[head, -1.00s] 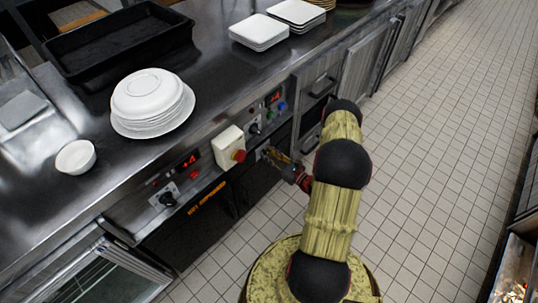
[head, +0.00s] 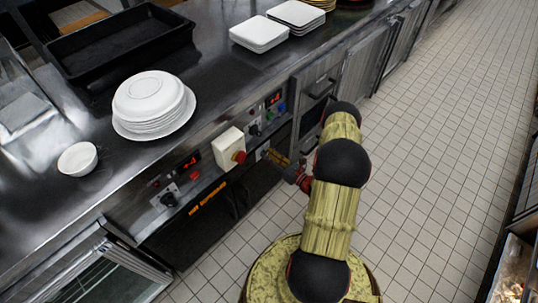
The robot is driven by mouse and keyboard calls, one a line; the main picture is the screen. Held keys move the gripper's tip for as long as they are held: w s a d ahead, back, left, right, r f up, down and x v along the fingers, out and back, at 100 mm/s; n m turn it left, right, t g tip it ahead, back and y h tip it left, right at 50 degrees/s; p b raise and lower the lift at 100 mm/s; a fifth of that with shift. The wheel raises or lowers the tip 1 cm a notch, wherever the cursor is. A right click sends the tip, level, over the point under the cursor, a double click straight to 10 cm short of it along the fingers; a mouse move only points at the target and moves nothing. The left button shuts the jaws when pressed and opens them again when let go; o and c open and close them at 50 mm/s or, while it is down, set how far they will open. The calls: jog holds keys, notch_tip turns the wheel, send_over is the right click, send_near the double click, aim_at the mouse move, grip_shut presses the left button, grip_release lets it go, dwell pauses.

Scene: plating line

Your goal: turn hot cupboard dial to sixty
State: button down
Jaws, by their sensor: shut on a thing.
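The counter front carries a control panel with an orange label (head: 207,201), which seems to read hot cupboard. My gripper (head: 268,154) is at the front just right of a cream box with a red button (head: 229,149). It is shut on a small dial there, mostly hidden by the fingers; a bit of its pale plate (head: 260,154) shows. The dial's pointer and marks cannot be read. Another black dial (head: 169,200) sits on the left panel, and one more (head: 255,131) lies above my gripper. Red displays (head: 190,163) are lit.
A stack of white round plates and bowls (head: 150,104), a small white bowl (head: 78,158), square plates (head: 259,34) and a black tray (head: 115,45) stand on the steel counter. The tiled floor (head: 440,150) to the right is clear.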

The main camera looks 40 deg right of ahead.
jog(key=shift+d+f+m+p, duration=0.1)
jog(key=shift+m+p, duration=0.55)
jog(key=shift+m, duration=3.05)
jog(key=c, duration=1.5)
grip_release()
jog(key=s, duration=1.2)
jog(key=shift+d, duration=0.45)
